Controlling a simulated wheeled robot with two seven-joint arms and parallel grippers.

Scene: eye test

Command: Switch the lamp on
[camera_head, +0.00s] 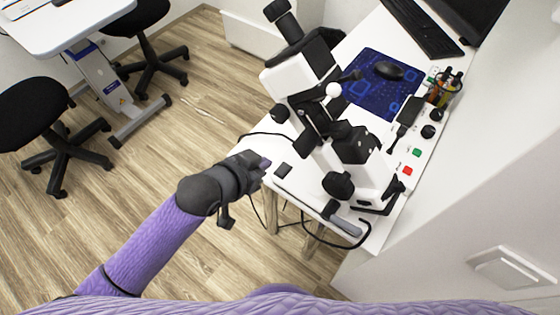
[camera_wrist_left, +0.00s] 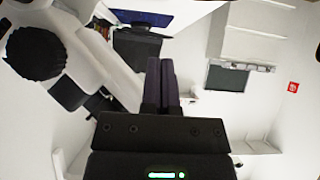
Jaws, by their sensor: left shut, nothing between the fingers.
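The white and black slit lamp (camera_head: 290,76) stands on a white table (camera_head: 299,188) in the head view. A panel right of it carries a green square (camera_head: 417,152), a red square (camera_head: 407,171) and black knobs (camera_head: 428,131). Whether the lamp is lit I cannot tell. My left gripper (camera_head: 264,163) is at the table's near left edge, beside a small black block (camera_head: 283,170), apart from the panel. In the left wrist view its fingers (camera_wrist_left: 162,85) are together and empty, with a large black knob (camera_wrist_left: 36,52) to the left. My right gripper is not in view.
A blue mat (camera_head: 365,97) with a black mouse (camera_head: 388,71), a keyboard (camera_head: 422,28) and a pen holder (camera_head: 444,88) lie farther back. Dark cables hang at the table's near edge. Black chairs (camera_head: 32,112) stand at left.

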